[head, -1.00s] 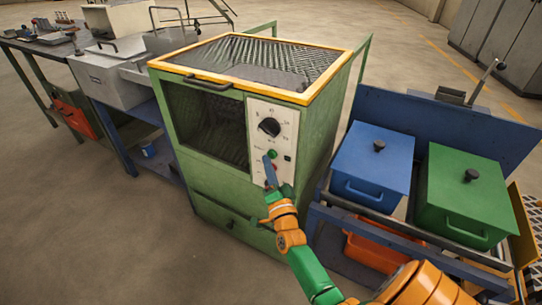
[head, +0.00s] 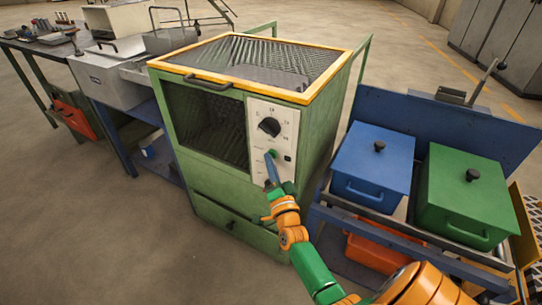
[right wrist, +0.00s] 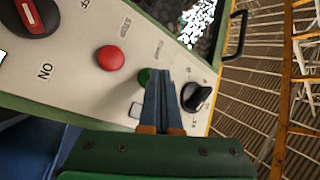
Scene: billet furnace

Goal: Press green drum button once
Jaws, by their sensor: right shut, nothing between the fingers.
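The green drum button (right wrist: 146,76) is on the pale control panel (head: 259,111) of the green furnace. In the right wrist view it is partly hidden behind my fingertips; it also shows in the head view (head: 273,153). My right gripper (right wrist: 159,74) is shut and empty, with its blue-grey fingertips right at the button. It also shows in the head view (head: 268,156). I cannot tell whether the tips touch the button or whether it is pushed in. My left gripper is not in view.
A red button (right wrist: 110,58) and a black knob (right wrist: 196,96) sit close on either side of the green button. A large dial (head: 269,127) is above. A blue box (head: 370,160) and a green box (head: 466,190) stand on the rack at right.

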